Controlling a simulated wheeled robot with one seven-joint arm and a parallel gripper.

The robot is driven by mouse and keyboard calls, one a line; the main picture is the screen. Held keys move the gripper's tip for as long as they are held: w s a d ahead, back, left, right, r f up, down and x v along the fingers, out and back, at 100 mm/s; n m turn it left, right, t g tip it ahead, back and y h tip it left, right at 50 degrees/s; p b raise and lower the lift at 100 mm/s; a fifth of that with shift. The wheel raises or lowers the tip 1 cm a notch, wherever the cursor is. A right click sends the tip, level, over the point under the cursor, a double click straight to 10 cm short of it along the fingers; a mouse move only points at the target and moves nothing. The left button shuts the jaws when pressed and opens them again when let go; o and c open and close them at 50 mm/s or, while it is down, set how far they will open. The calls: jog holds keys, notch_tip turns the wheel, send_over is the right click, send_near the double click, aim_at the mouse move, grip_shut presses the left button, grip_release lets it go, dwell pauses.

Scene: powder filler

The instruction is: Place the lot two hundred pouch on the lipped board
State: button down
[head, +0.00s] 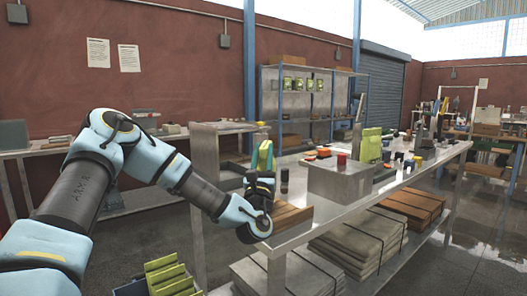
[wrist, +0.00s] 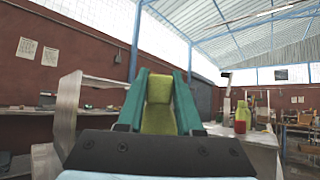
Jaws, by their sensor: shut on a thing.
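My gripper (head: 261,165) is raised at the near left end of the metal table, its fingers pointing up. In the wrist view my gripper (wrist: 159,105) has its two teal fingers shut on a yellow-green pouch (wrist: 158,118), which stands upright between them. The pouch also shows as a thin green strip in the head view (head: 264,154). No lot marking on it can be read. A brown slatted wooden piece (head: 290,219) lies on the table just right of my wrist, partly hidden by it; I cannot tell whether it is the lipped board.
The metal table (head: 325,215) holds a grey box (head: 340,181) with a red knob, upright green pouches (head: 371,146) and small tools. A bin with several green pouches (head: 168,279) is at the bottom left. Shelves (head: 310,105) stand behind. Open floor lies right of the table.

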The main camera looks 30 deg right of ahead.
jog(key=shift+f+b, duration=0.7)
jog(key=shift+c, duration=2.4)
grip_release()
jog(key=b+v, duration=0.4)
jog(key=v, duration=0.6)
jog(key=shift+s+a+f, duration=0.2)
jog(key=shift+s, duration=0.05)
